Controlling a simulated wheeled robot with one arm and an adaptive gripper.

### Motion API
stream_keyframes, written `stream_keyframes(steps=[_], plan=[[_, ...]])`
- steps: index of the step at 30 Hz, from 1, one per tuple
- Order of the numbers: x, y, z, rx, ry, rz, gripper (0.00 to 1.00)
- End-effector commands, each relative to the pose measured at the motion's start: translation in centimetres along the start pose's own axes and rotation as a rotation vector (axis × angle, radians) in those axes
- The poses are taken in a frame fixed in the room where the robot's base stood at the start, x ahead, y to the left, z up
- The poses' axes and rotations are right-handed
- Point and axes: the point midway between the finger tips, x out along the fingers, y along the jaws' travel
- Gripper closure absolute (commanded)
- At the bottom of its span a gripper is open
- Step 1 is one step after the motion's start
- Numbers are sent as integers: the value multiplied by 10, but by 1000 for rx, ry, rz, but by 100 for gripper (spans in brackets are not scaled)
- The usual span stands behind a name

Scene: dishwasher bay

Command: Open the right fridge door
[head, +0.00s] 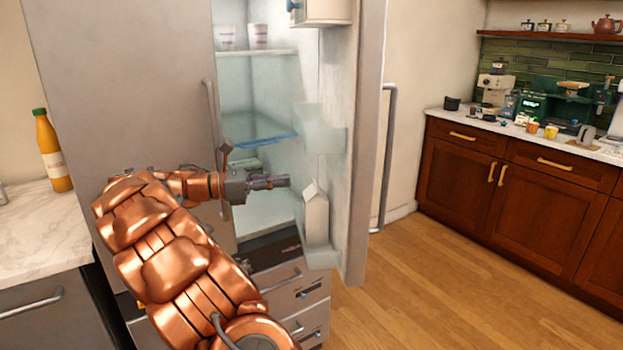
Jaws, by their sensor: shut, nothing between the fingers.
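The right fridge door (369,150) stands swung open toward the right, with its long vertical handle (386,160) on its outer side. Door shelves on its inner face hold a white carton (316,215). The left fridge door (130,90) is shut, with its own vertical handle (211,110). My gripper (286,181) is shut and empty. In the picture it shows in front of the open fridge interior, just left of the carton; I cannot tell whether it touches anything. The right door's handle is apart from my gripper.
Drawers (290,285) are below. A marble counter (40,235) with an orange bottle (53,152) is at left. Wooden cabinets (520,190) stand at right. The floor (440,290) between is clear.

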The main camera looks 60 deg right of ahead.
Motion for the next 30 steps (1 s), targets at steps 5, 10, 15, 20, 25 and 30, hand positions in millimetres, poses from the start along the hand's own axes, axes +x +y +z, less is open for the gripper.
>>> stream_keyframes(steps=[5,10,15,20,25,30], plan=[[25,-2,2,2,1,-6,100],[56,-2,1,1,0,-4,100],[85,-1,1,2,1,-3,100],[110,-2,0,0,2,-5,100],[127,-1,0,2,2,-2,100],[134,-1,0,2,3,-1,100]])
